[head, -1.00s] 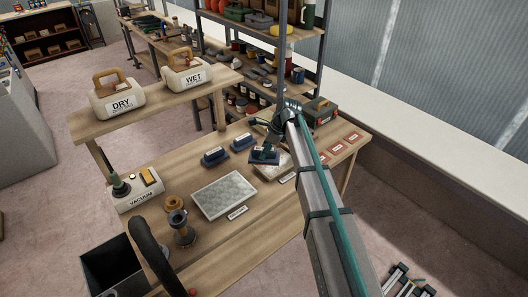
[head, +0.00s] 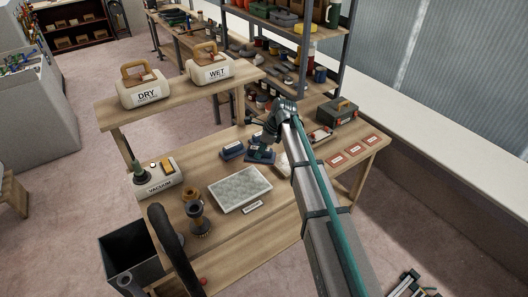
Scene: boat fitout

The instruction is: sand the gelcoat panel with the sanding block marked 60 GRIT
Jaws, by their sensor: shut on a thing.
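My gripper (head: 263,143) is shut on a dark blue sanding block (head: 260,155), which it holds over the workbench, close beside the other blocks. Any grit marking on the held block is too small to read. Another blue block (head: 232,150) with a white label sits just left of it, and a further block (head: 254,138) is partly hidden behind my gripper. A mottled pale grey panel (head: 240,189) lies flat in front of the blocks, with a small unreadable label at its front edge. A second pale panel (head: 282,167) is mostly hidden behind my arm. I cannot tell which is gelcoat.
A vacuum unit (head: 158,176) stands at the bench's left, with spool-like brown-topped things (head: 194,208) near it. DRY (head: 145,88) and WET (head: 210,65) containers stand on the raised shelf. A dark toolbox (head: 337,112) and red cards (head: 353,149) lie right.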

